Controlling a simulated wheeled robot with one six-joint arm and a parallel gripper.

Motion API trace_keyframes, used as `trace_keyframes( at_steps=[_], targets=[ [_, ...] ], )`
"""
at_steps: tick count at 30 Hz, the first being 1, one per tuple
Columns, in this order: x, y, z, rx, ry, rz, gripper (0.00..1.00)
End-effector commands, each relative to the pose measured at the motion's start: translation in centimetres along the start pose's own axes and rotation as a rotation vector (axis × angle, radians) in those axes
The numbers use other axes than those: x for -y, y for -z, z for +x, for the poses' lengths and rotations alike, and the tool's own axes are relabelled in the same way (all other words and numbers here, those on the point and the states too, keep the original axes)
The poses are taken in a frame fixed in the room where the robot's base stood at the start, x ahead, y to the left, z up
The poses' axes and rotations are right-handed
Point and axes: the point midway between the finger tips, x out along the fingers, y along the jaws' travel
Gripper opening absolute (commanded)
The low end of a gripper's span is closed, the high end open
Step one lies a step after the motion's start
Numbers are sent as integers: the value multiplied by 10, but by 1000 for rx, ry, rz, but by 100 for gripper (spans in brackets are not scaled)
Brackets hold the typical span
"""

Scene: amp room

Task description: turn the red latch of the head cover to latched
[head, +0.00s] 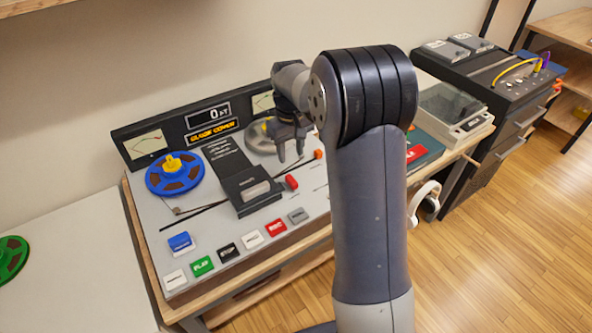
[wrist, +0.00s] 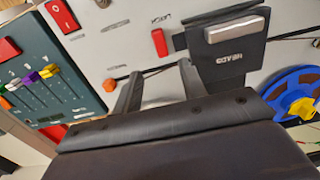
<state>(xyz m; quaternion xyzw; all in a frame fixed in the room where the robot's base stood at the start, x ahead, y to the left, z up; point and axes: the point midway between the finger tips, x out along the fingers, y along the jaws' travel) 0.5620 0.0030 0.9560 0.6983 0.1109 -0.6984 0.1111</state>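The head cover (head: 250,188) is a dark block with a light grey bar, in the middle of the tape deck. It also shows at the upper right of the wrist view (wrist: 228,62), lettering upside down. The red latch (head: 291,182) is a small red bar just right of the cover; in the wrist view it (wrist: 159,42) stands apart from the cover, its long side nearly vertical. My gripper (head: 290,152) is open and empty, fingers pointing down above the deck behind the latch. In the wrist view the spread fingers (wrist: 158,82) are short of the latch, not touching it.
A blue reel (head: 174,175) sits left of the cover. Several push buttons (head: 228,252) line the deck's front. The deck display (head: 213,131) reads "CLOSE COVER". An orange knob (head: 318,154) is right of my fingers. A teal panel with sliders (wrist: 35,75) lies beyond.

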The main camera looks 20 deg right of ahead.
Motion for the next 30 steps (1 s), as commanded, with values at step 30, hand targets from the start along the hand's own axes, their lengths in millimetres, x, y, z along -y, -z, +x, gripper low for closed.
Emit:
trace_keyframes(
  at_steps=[30],
  targets=[
    [0,-1,103,0,0,1,38]
  ],
)
